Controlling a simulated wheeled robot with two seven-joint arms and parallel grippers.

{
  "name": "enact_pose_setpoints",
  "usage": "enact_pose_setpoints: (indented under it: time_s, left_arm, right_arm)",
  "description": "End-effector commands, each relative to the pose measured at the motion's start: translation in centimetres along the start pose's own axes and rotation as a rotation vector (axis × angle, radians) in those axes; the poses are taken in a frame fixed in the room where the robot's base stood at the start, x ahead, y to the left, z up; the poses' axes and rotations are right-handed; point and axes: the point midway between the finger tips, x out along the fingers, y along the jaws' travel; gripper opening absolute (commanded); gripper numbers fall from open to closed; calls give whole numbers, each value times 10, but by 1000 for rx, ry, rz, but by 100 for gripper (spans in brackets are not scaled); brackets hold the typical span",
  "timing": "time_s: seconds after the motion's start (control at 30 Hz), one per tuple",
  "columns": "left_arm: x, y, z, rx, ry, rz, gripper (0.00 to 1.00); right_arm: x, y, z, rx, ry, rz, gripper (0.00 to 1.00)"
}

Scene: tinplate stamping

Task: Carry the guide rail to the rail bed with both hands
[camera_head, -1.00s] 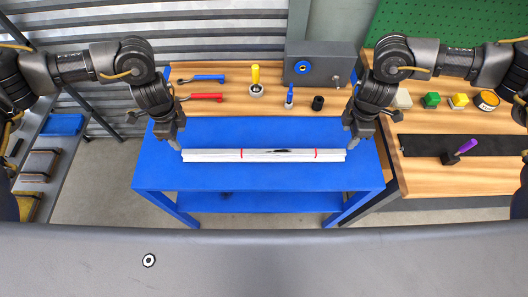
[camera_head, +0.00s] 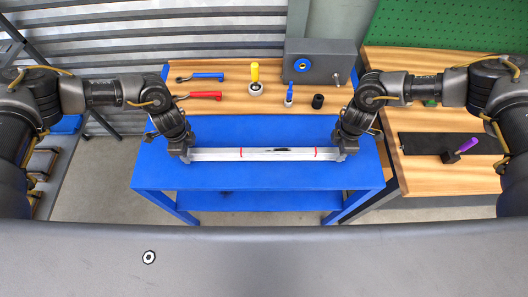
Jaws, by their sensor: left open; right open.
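The guide rail (camera_head: 265,154) is a long silvery bar with two red marks and a dark patch near its middle. It lies crosswise on the blue table (camera_head: 260,178). My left gripper (camera_head: 186,157) is open at the rail's left end, and my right gripper (camera_head: 340,156) is open at its right end. The grippers hide both rail ends, so I cannot tell whether the fingers touch them. A flat black strip (camera_head: 418,145) lies on the wooden bench at the right; I cannot tell whether it is the rail bed.
A purple-handled tool (camera_head: 464,147) stands at the black strip. Behind the blue table, a wooden top holds a blue-handled tool (camera_head: 207,76), a red-handled tool (camera_head: 205,96), a yellow-handled tool (camera_head: 255,75) and a grey box (camera_head: 320,62). The blue table's front part is clear.

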Motion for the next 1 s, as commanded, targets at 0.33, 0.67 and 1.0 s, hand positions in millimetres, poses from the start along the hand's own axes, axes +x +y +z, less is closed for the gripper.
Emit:
enact_pose_setpoints:
  time_s: [0.33, 0.67, 1.0]
  left_arm:
    - [0, 0, 0, 1, 0, 1, 31]
    - [0, 0, 0, 1, 0, 0, 0]
    - [0, 0, 0, 1, 1, 0, 0]
  right_arm:
    - [0, 0, 0, 0, 0, 0, 31]
    - [0, 0, 0, 1, 0, 0, 0]
    - [0, 0, 0, 1, 0, 0, 0]
